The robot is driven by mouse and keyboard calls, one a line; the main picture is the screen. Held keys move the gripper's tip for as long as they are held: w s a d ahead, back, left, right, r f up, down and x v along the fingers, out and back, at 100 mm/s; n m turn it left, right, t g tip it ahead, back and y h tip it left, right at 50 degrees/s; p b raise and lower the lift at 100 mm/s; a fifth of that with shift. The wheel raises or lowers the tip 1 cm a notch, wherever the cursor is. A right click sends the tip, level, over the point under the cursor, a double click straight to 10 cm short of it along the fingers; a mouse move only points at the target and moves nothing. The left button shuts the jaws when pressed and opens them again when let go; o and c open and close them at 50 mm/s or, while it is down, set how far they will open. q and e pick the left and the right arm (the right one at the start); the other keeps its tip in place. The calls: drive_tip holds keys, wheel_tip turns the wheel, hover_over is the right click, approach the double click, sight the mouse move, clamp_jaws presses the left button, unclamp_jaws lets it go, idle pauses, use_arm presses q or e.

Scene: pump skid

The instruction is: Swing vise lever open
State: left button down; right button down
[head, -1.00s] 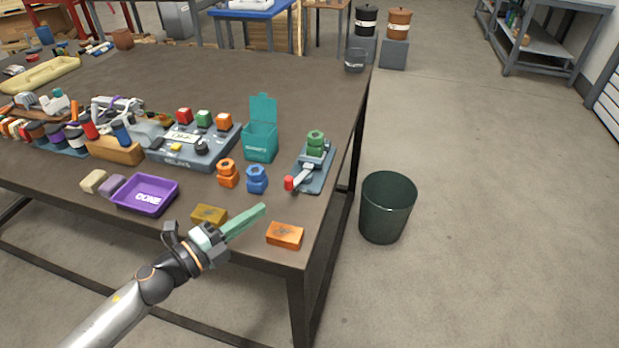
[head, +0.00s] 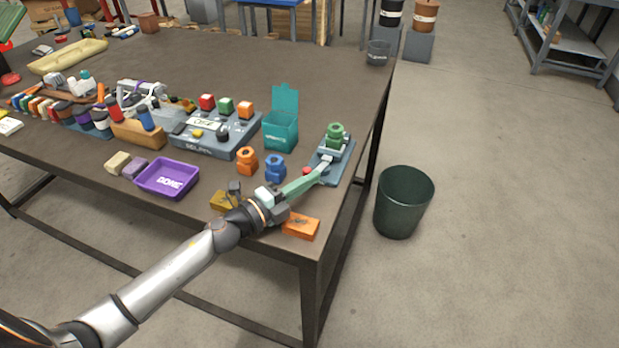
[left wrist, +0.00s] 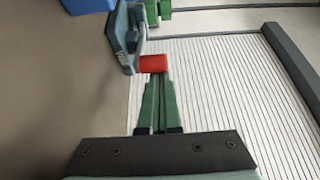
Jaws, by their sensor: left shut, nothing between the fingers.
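The vise (head: 343,165) has a blue-grey base and stands near the table's right edge, with a green round part (head: 335,135) on top. Its lever ends in a red knob (head: 307,170), partly hidden behind my fingers. My left gripper (head: 318,174) is shut and empty, its green fingers reaching over the table's front right corner to the lever. In the left wrist view, the red knob (left wrist: 153,63) lies just beyond the shut fingertips (left wrist: 158,82), beside a blue-grey part (left wrist: 127,38) of the vise. I cannot tell whether fingers and knob touch. My right gripper is not in view.
An orange block (head: 301,227) and a mustard block (head: 222,200) lie near my gripper. Blue (head: 275,168) and orange (head: 247,161) knobbed pieces, a teal bin (head: 281,130) and a purple tray (head: 167,179) stand to the left. A dark bin (head: 404,202) is on the floor.

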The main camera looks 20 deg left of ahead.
use_arm(q)
drive_tip(key=shift+w+d, duration=0.1)
drive_tip(key=shift+w, duration=0.05)
drive_tip(key=shift+a+f+m+g+h+b, duration=0.2)
drive_tip(key=shift+a+m+g+h+b, duration=0.15)
drive_tip(key=shift+h+b, duration=0.25)
drive_tip(key=shift+w+a+r+m, duration=0.1)
drive_tip(key=shift+a+m, duration=0.15)
drive_tip(key=shift+a, duration=0.1)
drive_tip(key=shift+w+a+r, duration=0.1)
drive_tip(key=shift+w+a, duration=0.05)
drive_tip(key=shift+a, duration=0.35)
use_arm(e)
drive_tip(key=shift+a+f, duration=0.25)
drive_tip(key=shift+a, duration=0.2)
use_arm(q)
drive_tip(key=shift+a+r, duration=0.1)
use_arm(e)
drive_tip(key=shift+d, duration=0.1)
